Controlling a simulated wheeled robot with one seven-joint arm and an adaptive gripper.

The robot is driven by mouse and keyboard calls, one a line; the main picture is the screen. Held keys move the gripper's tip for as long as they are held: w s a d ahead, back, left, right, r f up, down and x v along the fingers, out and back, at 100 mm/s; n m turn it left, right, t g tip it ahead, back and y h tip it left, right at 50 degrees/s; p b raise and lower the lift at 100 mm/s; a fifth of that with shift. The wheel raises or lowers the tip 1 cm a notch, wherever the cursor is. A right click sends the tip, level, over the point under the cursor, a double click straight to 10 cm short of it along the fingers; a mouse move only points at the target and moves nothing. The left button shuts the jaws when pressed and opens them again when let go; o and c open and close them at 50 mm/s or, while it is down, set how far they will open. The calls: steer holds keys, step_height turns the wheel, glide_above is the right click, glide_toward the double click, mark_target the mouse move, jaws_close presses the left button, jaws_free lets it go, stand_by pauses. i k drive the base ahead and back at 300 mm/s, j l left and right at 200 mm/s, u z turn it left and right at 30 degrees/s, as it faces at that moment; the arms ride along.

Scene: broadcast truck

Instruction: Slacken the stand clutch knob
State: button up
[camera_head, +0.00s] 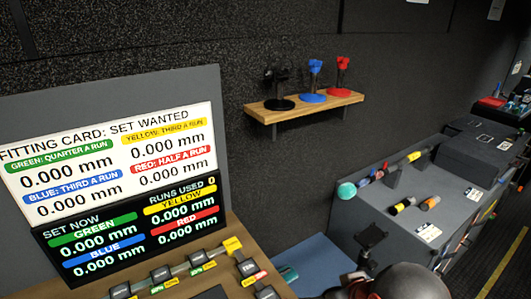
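No part in view is clearly marked as the stand clutch knob. Three small stands, a black one (279,90), a blue one (314,82) and a red one (341,80), stand upright on round bases on a wooden wall shelf (352,98). A round teal knob-like end (346,190) sits at the left end of a row of coloured parts above the grey cabinet. My dark arm shows at the bottom right of centre. My gripper (370,238) seems to be the small black part above it, well below the shelf; its fingers cannot be made out.
A display board (100,160) with millimetre readings stands at left, behind a wooden bench (232,278) with several labelled black blocks. A grey cabinet (376,215) with small cylinders on top and black cases (470,155) fill the right. A blue surface (312,262) lies between bench and cabinet.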

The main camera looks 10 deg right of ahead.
mark_target(373, 264)
steer(key=l+z, duration=0.1)
steer(key=z, duration=0.3)
steer(key=l+z, duration=0.1)
steer(key=z, duration=0.25)
steer(key=i, duration=0.05)
